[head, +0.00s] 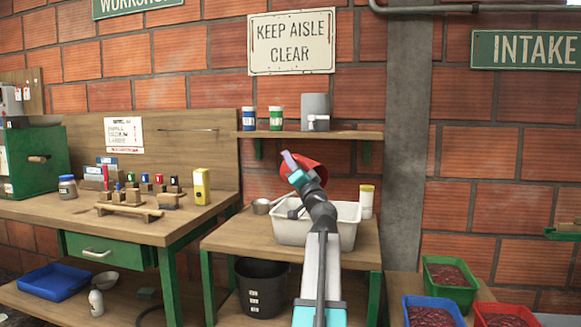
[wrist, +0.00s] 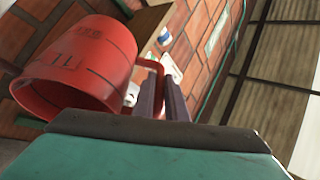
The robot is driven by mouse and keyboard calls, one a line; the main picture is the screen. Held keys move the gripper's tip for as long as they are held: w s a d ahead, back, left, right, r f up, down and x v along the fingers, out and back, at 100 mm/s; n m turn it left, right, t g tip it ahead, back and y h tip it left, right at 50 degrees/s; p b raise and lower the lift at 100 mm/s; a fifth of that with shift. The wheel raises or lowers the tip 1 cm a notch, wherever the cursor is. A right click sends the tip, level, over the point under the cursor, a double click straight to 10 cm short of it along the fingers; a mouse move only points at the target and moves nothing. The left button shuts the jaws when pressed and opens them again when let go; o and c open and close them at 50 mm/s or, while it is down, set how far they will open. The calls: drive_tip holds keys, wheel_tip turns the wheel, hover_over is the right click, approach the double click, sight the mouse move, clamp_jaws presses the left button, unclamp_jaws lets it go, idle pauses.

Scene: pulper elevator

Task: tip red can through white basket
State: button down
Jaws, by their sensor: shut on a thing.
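My gripper (head: 297,166) is raised over the white basket (head: 347,236) on the small wooden table. In the wrist view its two dark fingers (wrist: 164,98) are closed on the handle at the side of the red can (wrist: 85,68). The red can (head: 313,172) is held in the air above the basket, clear of it, and looks tilted in the head view. My arm covers part of the can and the middle of the basket. I cannot tell what is in the can or in the basket.
A metal scoop (head: 262,206) is left of the basket and a yellow-lidded white jar (head: 366,200) right of it. A shelf (head: 335,134) with jars is behind. A black bucket (head: 261,285) stands below. Filled bins (head: 449,272) sit at lower right.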

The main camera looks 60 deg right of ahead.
sight(299, 160)
drive_tip(key=shift+s+a+m+t+h+b, duration=0.3)
drive_tip(key=shift+s+h+b, duration=0.35)
drive_tip(key=shift+b, duration=3.85)
drive_tip(key=shift+s+a+m+t+h+b, duration=0.3)
drive_tip(key=shift+s+h+b, duration=0.35)
drive_tip(key=shift+b, duration=3.85)
drive_tip(key=shift+s+r+m+t, duration=0.15)
drive_tip(key=shift+s+m+t, duration=0.15)
drive_tip(key=shift+s, duration=0.05)
drive_tip(key=shift+s+a+r+m+h+p, duration=0.15)
drive_tip(key=shift+s+m+h+p, duration=0.2)
drive_tip(key=shift+h, duration=0.25)
